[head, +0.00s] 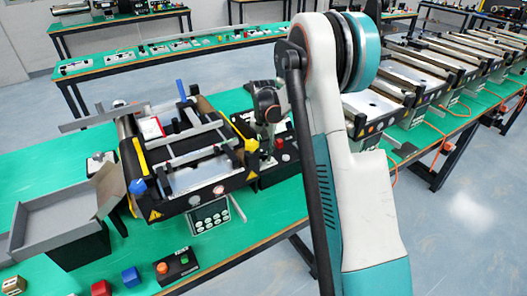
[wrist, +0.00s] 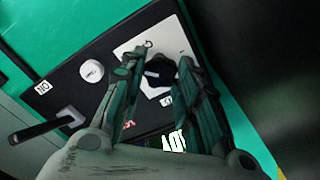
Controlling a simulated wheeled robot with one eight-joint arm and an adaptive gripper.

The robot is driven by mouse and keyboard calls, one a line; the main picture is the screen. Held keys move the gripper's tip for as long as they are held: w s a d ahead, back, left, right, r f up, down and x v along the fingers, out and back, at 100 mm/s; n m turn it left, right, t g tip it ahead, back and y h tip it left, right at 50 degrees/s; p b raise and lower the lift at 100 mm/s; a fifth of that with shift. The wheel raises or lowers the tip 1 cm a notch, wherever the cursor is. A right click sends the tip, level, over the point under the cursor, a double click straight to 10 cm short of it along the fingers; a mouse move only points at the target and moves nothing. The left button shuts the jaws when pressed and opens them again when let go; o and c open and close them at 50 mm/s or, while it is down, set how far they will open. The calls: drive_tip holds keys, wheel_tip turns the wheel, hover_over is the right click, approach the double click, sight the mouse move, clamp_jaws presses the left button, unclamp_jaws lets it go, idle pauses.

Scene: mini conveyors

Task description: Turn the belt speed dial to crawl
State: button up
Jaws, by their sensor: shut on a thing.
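The belt speed dial (wrist: 159,72) is a black knob on a white plate (wrist: 132,47) with small marks, on a black control box (wrist: 62,88). In the wrist view my gripper (wrist: 162,62) has its two fingers on either side of the dial, shut on it. The fingers and palm hide part of the plate, so I cannot read the dial's setting. In the head view my gripper (head: 270,128) points down over the dark control box (head: 284,166) beside the mini conveyor (head: 190,158); the dial itself is hidden there.
A round white knob (wrist: 91,70) and a black lever (wrist: 46,128) are near the dial. More conveyors (head: 430,80) stand right.

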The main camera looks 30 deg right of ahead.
sight(263, 154)
idle(0.4)
drive_tip(key=o, duration=1.1)
drive_tip(key=shift+c, duration=0.2)
wheel_tip(263, 154, up, 12)
